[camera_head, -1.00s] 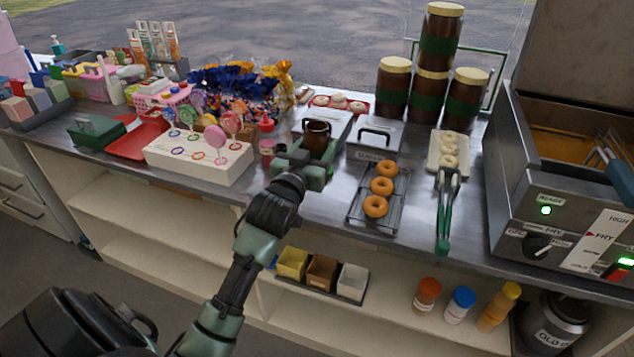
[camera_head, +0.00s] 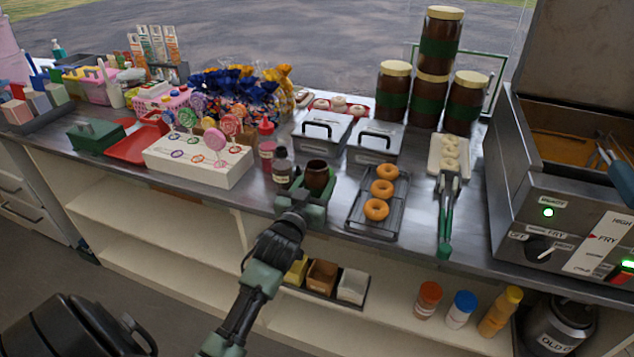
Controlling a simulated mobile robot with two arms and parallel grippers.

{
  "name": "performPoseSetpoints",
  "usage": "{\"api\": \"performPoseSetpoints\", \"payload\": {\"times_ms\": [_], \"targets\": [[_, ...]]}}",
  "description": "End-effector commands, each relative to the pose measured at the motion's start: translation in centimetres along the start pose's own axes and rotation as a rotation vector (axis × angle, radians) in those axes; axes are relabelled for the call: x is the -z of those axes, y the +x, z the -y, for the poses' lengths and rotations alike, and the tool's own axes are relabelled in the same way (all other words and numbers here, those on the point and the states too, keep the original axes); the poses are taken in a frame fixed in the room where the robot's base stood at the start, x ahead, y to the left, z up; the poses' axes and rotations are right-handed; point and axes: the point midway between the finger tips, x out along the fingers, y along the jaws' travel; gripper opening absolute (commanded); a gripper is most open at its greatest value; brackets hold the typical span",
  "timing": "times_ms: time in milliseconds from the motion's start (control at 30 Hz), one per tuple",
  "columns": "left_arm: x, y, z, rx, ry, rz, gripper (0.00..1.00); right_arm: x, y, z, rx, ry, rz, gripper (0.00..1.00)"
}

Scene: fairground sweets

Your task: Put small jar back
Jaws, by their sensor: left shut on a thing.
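A small dark brown jar (camera_head: 317,174) is between the fingers of my left gripper (camera_head: 313,190), near the front edge of the steel counter. The gripper is shut on it, and its green body and fingers hide the jar's lower part. The jar looks upright; I cannot tell whether its base touches the counter. Several larger brown jars (camera_head: 438,48) with green bands and cream lids are stacked at the back right. My right gripper is not in view.
A rack (camera_head: 368,222) with ring doughnuts (camera_head: 381,188) lies to the right. A white lollipop stand (camera_head: 215,172) is to the left.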

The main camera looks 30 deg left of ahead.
Motion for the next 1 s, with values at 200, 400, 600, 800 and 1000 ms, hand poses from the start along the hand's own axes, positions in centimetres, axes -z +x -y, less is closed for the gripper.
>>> {"api": "performPoseSetpoints", "payload": {"times_ms": [200,400,600,800,1000], "targets": [[-0.2,0.0,0.0,0.000,0.000,0.001,0.76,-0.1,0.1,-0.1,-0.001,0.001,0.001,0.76],[-0.2,0.0,0.0,0.000,0.000,0.001,0.76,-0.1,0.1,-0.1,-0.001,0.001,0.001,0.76],[-0.1,-1.0,0.0,-0.001,0.000,0.002,0.76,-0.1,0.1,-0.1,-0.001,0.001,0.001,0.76],[-0.2,-5.0,0.0,0.000,-0.002,0.004,0.76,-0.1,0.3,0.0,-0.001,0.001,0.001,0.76],[-0.1,-9.1,0.0,0.001,0.000,0.003,0.76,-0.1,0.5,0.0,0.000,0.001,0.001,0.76]]}}
